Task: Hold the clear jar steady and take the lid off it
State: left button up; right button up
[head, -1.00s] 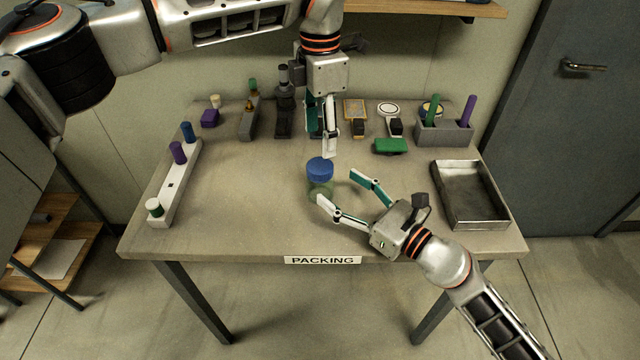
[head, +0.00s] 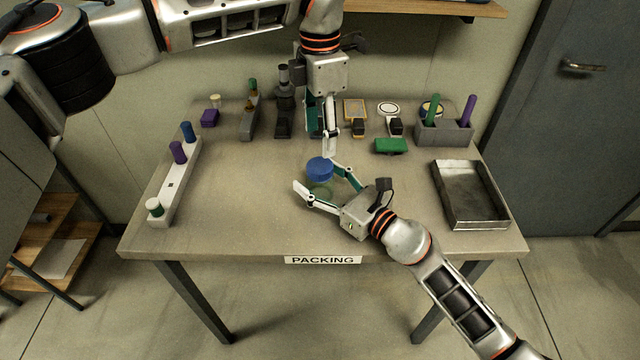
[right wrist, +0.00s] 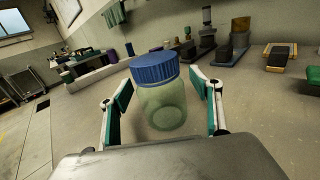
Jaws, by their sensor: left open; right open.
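The clear jar (head: 319,188) stands upright on the table with its blue lid (head: 320,168) on. In the right wrist view the jar (right wrist: 163,108) and its ribbed blue lid (right wrist: 155,68) show close up between the fingers. My right gripper (head: 316,174) is open, with its fingers on either side of the jar; a gap shows beside the jar, so it is not gripped. It also shows in the right wrist view (right wrist: 162,100). My left gripper (head: 322,150) is open and points down just behind and above the lid, apart from it.
A grey metal tray (head: 468,222) lies at the right. A white rack (head: 172,190) with several capped pegs is at the left. A green block (head: 391,146), a grey holder (head: 446,133) and several small items line the back. The table front (head: 240,232) is clear.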

aim_at(320, 165)
grip_shut()
pick_arm(q)
jog(key=m, duration=0.6)
jog(key=shift+m, duration=0.3)
jog(key=m, duration=1)
jog(key=shift+m, duration=0.3)
jog(key=m, duration=0.5)
jog(key=shift+f, duration=4)
